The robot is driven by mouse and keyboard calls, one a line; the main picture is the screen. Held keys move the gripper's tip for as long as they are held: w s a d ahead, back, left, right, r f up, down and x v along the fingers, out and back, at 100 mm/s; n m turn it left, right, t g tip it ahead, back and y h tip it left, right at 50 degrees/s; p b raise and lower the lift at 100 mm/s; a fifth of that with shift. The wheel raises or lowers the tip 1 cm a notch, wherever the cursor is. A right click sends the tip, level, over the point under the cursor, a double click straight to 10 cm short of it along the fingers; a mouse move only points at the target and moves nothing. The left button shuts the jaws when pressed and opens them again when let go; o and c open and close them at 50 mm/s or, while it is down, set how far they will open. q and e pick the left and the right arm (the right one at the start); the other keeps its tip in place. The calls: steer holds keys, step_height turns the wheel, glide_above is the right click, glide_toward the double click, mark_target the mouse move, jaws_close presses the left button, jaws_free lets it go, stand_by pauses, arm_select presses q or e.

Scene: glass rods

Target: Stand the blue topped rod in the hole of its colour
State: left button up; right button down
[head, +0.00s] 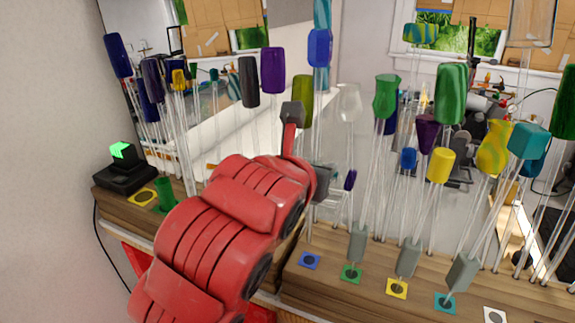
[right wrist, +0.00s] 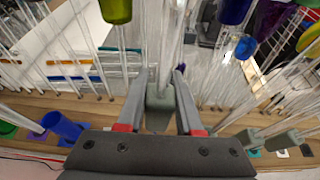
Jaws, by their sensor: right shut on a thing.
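My right gripper (head: 307,148) reaches up from the lower left on its red arm. In the right wrist view its fingers (right wrist: 162,88) are shut on a grey sleeve (right wrist: 160,106) around a clear rod. A blue top (head: 320,47) stands above the gripper in the head view, and its rod seems to run down to the fingers; the lower end is hidden. The blue-marked hole (head: 310,260) is on the wooden ledge, below and apart from the gripper, with nothing standing in it. My left gripper is not in view.
Rods in grey sleeves stand at the green (head: 351,274), yellow (head: 397,288) and teal (head: 445,303) marks to the right. Many tall glass rods crowd behind.

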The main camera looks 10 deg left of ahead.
mark_target(311, 220)
steer(key=shift+d, duration=0.1)
step_height(311, 220, down, 2)
steer(key=shift+f+p, duration=0.25)
steer(key=shift+p, duration=0.9)
steer(key=shift+f, duration=0.2)
steer(key=shift+s+f+b, duration=0.1)
steer(key=shift+f+b, duration=3.1)
steer(key=shift+b, duration=1.7)
steer(key=shift+f+b, duration=0.3)
steer(key=shift+b, duration=0.35)
steer(key=c, duration=0.5)
jaws_free()
steer(key=shift+d, duration=0.1)
